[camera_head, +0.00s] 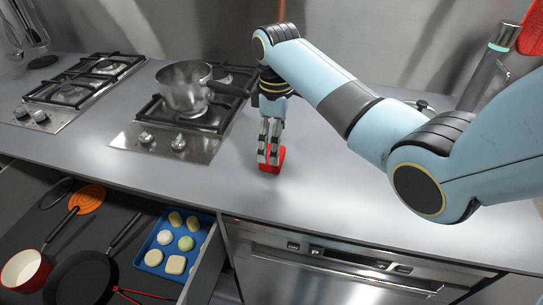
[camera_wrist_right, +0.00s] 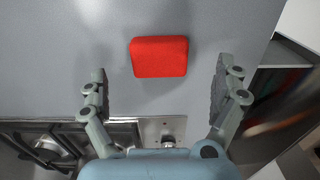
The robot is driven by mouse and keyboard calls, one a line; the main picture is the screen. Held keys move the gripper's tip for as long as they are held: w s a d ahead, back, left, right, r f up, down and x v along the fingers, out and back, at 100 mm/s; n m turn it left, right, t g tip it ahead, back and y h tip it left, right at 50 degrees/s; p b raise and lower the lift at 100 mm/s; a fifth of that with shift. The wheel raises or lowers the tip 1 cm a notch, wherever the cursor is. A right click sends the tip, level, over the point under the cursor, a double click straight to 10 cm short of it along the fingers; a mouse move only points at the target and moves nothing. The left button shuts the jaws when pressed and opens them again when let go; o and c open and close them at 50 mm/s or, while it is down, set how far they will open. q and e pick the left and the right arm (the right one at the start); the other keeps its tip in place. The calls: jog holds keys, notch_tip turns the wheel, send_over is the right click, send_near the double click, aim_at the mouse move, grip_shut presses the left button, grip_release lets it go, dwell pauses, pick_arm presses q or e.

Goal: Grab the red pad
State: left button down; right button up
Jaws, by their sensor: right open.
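The red pad (camera_head: 279,155) lies on the grey counter to the right of the nearer stove, partly hidden behind my right gripper's fingers in the head view. In the right wrist view the red pad (camera_wrist_right: 159,57) shows whole, a rounded block lying ahead of the fingers and between their lines. My right gripper (camera_head: 268,160) points down at the pad in the head view. Its two fingers stand wide apart in the right wrist view (camera_wrist_right: 158,83), open and empty. My left gripper is not in view.
A steel pot (camera_head: 184,88) stands on the nearer stove (camera_head: 168,142), left of my right gripper. A second stove (camera_head: 45,116) is further left. Below, an open drawer holds pans and a blue tray (camera_head: 149,265). The counter (camera_head: 340,190) right of the pad is clear.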

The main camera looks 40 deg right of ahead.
notch_tip(320, 180, down, 4)
jog(key=shift+d+f, duration=0.1)
jog(key=shift+f, duration=0.4)
jog(key=c, duration=1)
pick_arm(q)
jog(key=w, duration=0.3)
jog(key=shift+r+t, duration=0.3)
pick_arm(e)
jog(key=shift+c, duration=0.6)
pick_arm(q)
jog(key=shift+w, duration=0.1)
